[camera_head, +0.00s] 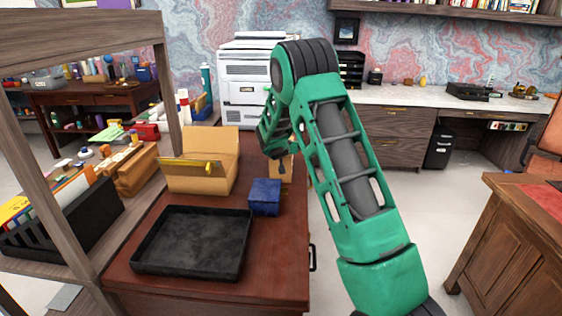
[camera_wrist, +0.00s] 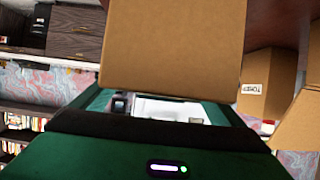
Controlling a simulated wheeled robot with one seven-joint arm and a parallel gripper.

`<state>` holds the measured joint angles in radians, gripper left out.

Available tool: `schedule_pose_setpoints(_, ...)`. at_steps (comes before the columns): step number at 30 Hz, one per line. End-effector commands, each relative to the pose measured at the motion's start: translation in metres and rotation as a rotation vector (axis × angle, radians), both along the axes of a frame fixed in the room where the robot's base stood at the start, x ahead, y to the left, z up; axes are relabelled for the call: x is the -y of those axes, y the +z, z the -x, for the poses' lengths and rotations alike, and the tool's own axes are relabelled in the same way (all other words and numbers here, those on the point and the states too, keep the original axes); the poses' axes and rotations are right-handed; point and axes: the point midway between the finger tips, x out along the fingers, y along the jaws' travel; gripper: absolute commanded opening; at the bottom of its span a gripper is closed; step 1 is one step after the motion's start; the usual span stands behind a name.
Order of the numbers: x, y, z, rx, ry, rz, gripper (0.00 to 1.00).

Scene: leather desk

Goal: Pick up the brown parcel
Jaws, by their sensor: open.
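The brown parcel is a plain cardboard box. In the wrist view the parcel (camera_wrist: 175,45) is large and close, just beyond my gripper's front. In the head view only a small part of the parcel (camera_head: 287,172) shows on the desk, behind the blue box; my arm hides the rest. My gripper (camera_head: 278,158) is open and points down at the parcel. The jaws are mostly hidden in both views, so I cannot tell whether they touch it or stand on both sides of it.
On the desk (camera_head: 290,265) stand a blue box (camera_head: 265,197), an open cardboard carton (camera_head: 205,180) and an empty black tray (camera_head: 195,265). A white printer (camera_head: 246,85) stands behind. A wooden shelf (camera_head: 165,75) borders the left.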

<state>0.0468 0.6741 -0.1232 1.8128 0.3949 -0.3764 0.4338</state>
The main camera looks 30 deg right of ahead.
Motion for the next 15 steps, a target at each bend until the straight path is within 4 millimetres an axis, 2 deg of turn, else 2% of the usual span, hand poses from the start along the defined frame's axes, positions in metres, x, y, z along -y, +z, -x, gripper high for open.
schedule_pose_setpoints(2, 0.0000, 0.0001, 0.0002, 0.000, 0.000, 0.000, 0.92)
schedule_pose_setpoints(3, -0.0001, 0.0001, 0.0001, 0.000, 0.000, 0.000, 0.87)
schedule_pose_setpoints(12, -0.0001, 0.0001, 0.0003, 0.000, 0.000, 0.000, 0.18)
schedule_pose_setpoints(15, 0.0001, 0.0012, 0.0000, 0.002, 0.000, 0.000, 0.18)
